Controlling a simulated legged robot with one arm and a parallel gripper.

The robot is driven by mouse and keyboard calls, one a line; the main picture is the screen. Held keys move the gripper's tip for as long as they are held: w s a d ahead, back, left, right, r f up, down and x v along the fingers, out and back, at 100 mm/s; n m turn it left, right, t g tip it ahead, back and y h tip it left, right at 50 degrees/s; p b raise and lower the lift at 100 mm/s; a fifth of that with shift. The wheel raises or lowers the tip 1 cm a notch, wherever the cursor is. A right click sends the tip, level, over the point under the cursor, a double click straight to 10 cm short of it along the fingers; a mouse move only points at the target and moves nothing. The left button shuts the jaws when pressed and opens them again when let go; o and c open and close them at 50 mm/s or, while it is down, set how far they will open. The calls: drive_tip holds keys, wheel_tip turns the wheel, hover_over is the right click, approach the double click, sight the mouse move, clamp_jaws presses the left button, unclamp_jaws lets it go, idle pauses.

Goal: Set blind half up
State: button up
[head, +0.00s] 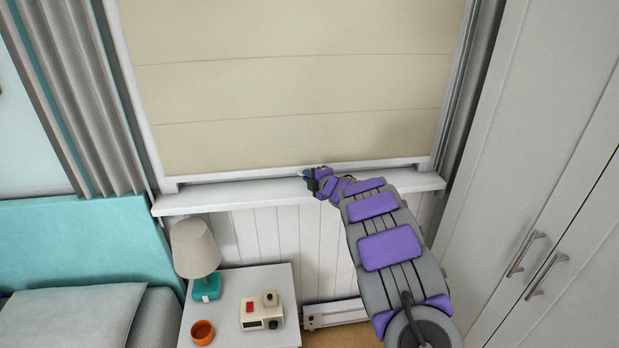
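A beige fabric blind (300,85) hangs in the white window frame and covers the whole visible window. Its lower edge is down close to the white sill (235,194). My arm reaches up from the lower right, and my gripper (309,179) is at the blind's bottom edge, near its middle, just above the sill. The fingers are small and partly hidden by my wrist, so I cannot tell whether they are open or hold the bottom edge.
A white bedside table (275,279) below the sill holds a lamp (196,250), an orange cup (203,332) and a cream device (262,313). A bed (75,315) is at left. White cupboard doors (540,190) stand at right. Grey curtains (85,95) flank the window.

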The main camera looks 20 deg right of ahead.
clamp_jaws()
idle(0.9)
wheel_tip(320, 180, up, 42)
drive_tip(key=p, duration=3.2)
drive_tip(key=shift+p, duration=0.35)
drive_tip(key=shift+o, duration=2.4)
unclamp_jaws()
drive_tip(key=shift+d+f, duration=0.1)
drive_tip(key=shift+d, duration=0.05)
drive_tip(key=b+v, duration=0.3)
drive_tip(key=v, duration=1.4)
